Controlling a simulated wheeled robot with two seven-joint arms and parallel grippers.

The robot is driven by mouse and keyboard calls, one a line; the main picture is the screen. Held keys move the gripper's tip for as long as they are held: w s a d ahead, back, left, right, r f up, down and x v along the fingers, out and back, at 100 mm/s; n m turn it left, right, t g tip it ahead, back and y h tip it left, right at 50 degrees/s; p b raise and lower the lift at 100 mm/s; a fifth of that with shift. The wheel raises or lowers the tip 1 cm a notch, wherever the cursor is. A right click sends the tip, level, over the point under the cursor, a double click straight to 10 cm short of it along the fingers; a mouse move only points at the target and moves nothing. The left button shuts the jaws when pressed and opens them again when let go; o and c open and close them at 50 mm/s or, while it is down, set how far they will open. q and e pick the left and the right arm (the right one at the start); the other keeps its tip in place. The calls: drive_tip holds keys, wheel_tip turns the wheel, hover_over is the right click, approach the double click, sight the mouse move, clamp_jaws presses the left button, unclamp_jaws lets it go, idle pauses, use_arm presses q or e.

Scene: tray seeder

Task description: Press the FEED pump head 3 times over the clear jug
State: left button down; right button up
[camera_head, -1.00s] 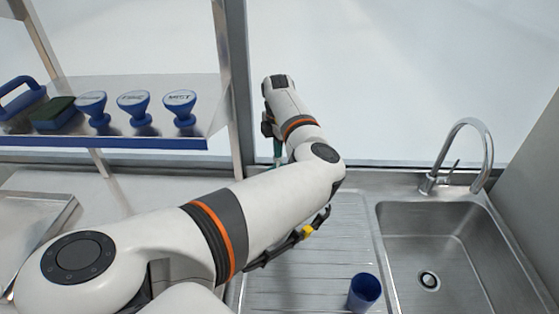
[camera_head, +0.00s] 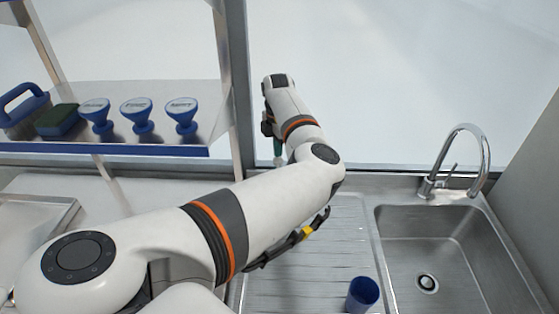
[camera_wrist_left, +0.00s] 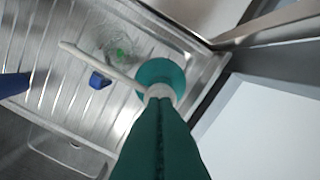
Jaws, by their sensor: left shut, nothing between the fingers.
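In the left wrist view, my left gripper (camera_wrist_left: 160,110) is shut, its teal fingers together above the white pump head (camera_wrist_left: 158,90). Its tips overlap the head there; I cannot tell if they press on it. A long white nozzle (camera_wrist_left: 100,60) runs from the head toward the upper left, its end near the clear jug (camera_wrist_left: 122,38). The jug has a small bright green patch inside. The teal pump bottle (camera_wrist_left: 165,72) shows as a round shape under the head; no label is readable. In the head view my left gripper (camera_head: 278,148) is partly hidden. My right gripper is not seen.
A blue cup (camera_head: 362,294) stands on the ribbed drainboard (camera_head: 340,250), left of the steel sink (camera_head: 450,250) and tap (camera_head: 480,150). A small blue object (camera_wrist_left: 98,80) lies near the jug.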

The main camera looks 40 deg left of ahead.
sight(278, 160)
use_arm(q)
drive_tip(key=shift+f, duration=0.1)
drive_tip(key=shift+s+f+b, duration=0.1)
drive_tip(key=shift+f+b, duration=0.45)
drive_tip(key=shift+f, duration=0.8)
drive_tip(key=shift+r+p, duration=1.3)
drive_tip(key=shift+r, duration=0.2)
drive_tip(key=shift+f, duration=0.1)
